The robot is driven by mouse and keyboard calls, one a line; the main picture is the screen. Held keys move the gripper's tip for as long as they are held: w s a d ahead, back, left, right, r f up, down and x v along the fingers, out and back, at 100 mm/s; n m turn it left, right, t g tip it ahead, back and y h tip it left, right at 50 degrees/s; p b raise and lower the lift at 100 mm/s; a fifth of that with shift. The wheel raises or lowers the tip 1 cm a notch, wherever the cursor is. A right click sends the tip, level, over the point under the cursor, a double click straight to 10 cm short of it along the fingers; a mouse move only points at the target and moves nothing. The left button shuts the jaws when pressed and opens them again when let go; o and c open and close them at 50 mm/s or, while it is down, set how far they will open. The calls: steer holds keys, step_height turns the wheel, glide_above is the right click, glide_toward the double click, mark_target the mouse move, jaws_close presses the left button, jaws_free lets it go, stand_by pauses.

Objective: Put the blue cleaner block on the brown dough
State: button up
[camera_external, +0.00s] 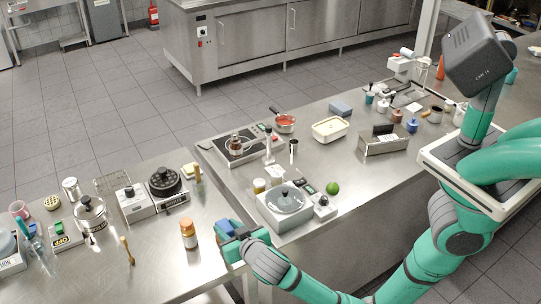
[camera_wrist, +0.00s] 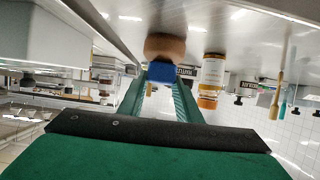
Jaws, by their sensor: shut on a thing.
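The blue cleaner block (camera_wrist: 160,72) is between the fingertips of my gripper (camera_wrist: 160,84), which is shut on it. The wrist view looks upside down, with the counter at the top. The brown dough (camera_wrist: 165,46) lies on the counter, and the block appears directly above it, touching or nearly so; I cannot tell which. In the external view my gripper (camera_external: 229,237) is low at the counter's front edge, with the blue block (camera_external: 225,226) showing at it. The dough is mostly hidden there.
An orange-capped bottle (camera_external: 189,235) stands just left of my gripper; it also shows in the wrist view (camera_wrist: 210,82). A wooden-handled tool (camera_external: 127,250) stands farther left. The counter between bottle and wooden tool is clear.

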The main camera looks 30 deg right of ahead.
steer(key=o, duration=1.1)
steer(key=shift+s+r, duration=0.1)
steer(key=shift+r, duration=0.05)
steer(key=v, duration=1.2)
